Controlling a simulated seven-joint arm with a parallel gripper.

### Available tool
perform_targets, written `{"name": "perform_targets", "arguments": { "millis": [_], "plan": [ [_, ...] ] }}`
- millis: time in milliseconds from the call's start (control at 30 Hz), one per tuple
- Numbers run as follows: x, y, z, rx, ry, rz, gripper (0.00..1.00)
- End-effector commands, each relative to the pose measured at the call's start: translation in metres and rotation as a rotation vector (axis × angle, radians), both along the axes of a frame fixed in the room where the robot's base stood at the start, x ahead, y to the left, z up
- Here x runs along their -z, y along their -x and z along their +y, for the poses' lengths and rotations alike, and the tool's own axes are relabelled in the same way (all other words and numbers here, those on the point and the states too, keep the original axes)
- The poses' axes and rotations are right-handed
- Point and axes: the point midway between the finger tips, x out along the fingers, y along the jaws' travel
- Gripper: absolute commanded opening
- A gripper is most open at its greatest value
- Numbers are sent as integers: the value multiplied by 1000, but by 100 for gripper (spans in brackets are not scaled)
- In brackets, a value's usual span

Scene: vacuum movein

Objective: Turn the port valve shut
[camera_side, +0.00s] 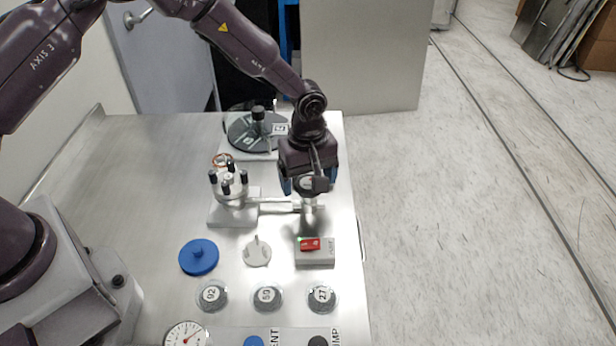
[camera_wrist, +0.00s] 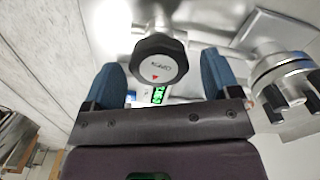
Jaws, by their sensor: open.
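The port valve's knob (camera_wrist: 160,60) is black and lobed with a pale face, small lettering and a red arrow mark; I cannot read the lettering surely. In the wrist view it sits between the two blue fingers of my gripper (camera_wrist: 164,76), with gaps on both sides. My gripper is open and holds nothing. In the side view my gripper (camera_side: 306,187) is over the valve at the right end of a metal pipe (camera_side: 278,206) and hides most of the knob. The pipe joins a silver chamber port with several black knobs (camera_side: 230,185), also in the wrist view (camera_wrist: 285,82).
A box with a lit red switch (camera_side: 310,244) stands in front of the valve. A dark round plate (camera_side: 257,130) is behind. A blue disc (camera_side: 199,257), a grey cap (camera_side: 257,250), several numbered round pieces (camera_side: 267,297) and a gauge (camera_side: 186,335) occupy the front. The bench's left side is clear.

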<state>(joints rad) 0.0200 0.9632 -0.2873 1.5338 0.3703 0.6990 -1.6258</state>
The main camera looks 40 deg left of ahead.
Motion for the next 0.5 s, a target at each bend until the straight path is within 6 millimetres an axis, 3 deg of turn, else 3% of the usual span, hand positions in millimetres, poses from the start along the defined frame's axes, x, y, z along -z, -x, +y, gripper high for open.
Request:
{"name": "perform_targets", "arguments": {
  "millis": [267,500],
  "plan": [
    [2,0,0,0,0,-1,82],
    [1,0,0,0,0,-1,33]
  ]
}}
